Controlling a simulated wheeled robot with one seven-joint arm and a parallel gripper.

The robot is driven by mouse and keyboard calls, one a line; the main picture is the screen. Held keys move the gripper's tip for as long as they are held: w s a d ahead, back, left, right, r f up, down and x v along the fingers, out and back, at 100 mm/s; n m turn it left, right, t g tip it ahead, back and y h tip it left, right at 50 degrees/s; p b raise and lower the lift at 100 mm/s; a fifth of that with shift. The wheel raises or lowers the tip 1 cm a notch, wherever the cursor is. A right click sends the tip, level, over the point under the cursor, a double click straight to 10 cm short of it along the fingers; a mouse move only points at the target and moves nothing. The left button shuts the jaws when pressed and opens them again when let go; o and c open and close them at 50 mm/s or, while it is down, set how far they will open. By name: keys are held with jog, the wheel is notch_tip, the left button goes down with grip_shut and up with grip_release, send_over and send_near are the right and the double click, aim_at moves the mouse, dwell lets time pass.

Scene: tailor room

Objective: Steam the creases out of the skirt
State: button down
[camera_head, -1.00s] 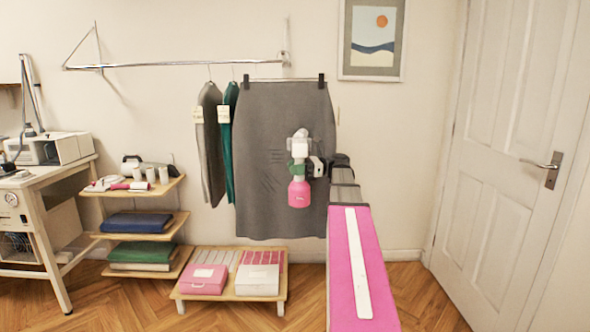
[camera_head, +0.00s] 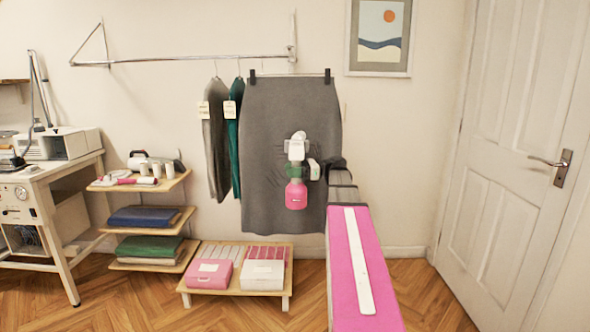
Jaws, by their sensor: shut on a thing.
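The grey skirt (camera_head: 265,120) hangs from a clip hanger on the wall rail. Fine dark crease lines show left of the steamer and around its head. My gripper (camera_head: 308,171) is in front of the skirt, shut on a handheld steamer (camera_head: 296,192) with a white head and a pink tank. The steamer is upright, its head over the skirt's middle. I cannot tell whether the head touches the cloth. The steamer and my arm hide part of the skirt's middle and lower right.
Grey and green garments (camera_head: 233,140) with tags hang left of the skirt. A low wooden stand (camera_head: 188,288) with pink and white boxes is below. A tiered shelf (camera_head: 150,228) and a work table (camera_head: 70,164) stand left. A white door (camera_head: 510,160) is at right.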

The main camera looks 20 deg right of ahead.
jog(key=w+a+f, duration=0.2)
jog(key=a+f, duration=0.2)
jog(key=a, duration=0.2)
jog(key=shift+f, duration=0.4)
dwell(0.7)
jog(key=shift+d, duration=0.1)
dwell(1.6)
jog(key=s+d+f, duration=0.2)
jog(key=d, duration=0.3)
jog(key=s+d+f, duration=0.1)
jog(key=d+f, duration=0.2)
jog(key=d, duration=0.3)
jog(key=shift+s+d+f, duration=0.15)
jog(key=shift+s+f, duration=0.1)
jog(key=shift+s, duration=0.1)
dwell(1.3)
dwell(1.8)
